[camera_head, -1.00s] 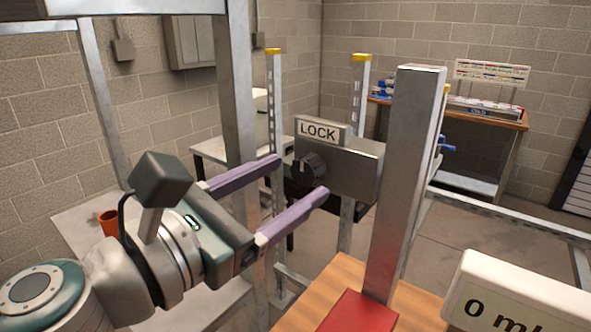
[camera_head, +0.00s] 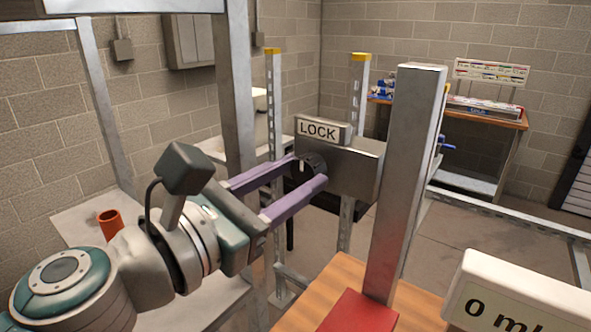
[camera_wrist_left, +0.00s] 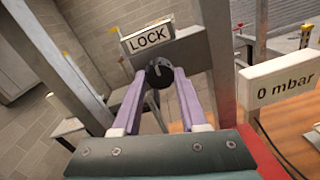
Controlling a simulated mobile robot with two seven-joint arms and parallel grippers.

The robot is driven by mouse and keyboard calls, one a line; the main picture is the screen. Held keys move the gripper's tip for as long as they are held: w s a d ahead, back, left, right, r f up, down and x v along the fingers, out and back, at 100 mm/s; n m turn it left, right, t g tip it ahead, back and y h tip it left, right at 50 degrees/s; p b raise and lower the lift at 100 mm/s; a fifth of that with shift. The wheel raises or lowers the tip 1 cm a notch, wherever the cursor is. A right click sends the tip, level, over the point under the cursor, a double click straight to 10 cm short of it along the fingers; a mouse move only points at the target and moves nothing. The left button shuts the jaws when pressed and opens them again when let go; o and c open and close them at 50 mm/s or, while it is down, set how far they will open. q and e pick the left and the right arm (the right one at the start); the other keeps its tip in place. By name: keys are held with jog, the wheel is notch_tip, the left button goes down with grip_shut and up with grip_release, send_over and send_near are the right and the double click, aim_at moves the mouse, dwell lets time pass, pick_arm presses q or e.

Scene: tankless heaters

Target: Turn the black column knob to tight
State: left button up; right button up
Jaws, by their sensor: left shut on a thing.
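The black column knob (camera_head: 312,164) sits on the front of a grey metal box (camera_head: 352,165) under a white LOCK sign (camera_head: 319,129). My left gripper (camera_head: 311,170) has its two purple fingers on either side of the knob and is shut on it. In the left wrist view the black knob (camera_wrist_left: 158,74) shows between the fingertips (camera_wrist_left: 160,78), below the LOCK sign (camera_wrist_left: 148,37). The fingers hide part of the knob, and I cannot tell its turn angle for sure. My right gripper is not in view.
A grey upright post (camera_head: 405,180) stands right of the box. A white display (camera_head: 520,295) is at the lower right and reads 0 mbar in the wrist view (camera_wrist_left: 287,83). A red block (camera_head: 358,312) lies on a wooden top. An orange cup (camera_head: 109,222) stands left.

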pick_arm(q)
grip_shut()
jog(key=shift+m, duration=0.4)
jog(key=m+b, duration=0.1)
jog(key=m, duration=0.2)
jog(key=shift+m, duration=0.4)
jog(key=m+b, duration=0.1)
jog(key=m, duration=0.5)
jog(key=shift+r+y, duration=0.1)
jog(key=shift+y, duration=0.3)
jog(key=m, duration=1.1)
jog(key=shift+d+y, duration=0.1)
jog(key=shift+y, duration=0.2)
jog(key=shift+m, duration=0.4)
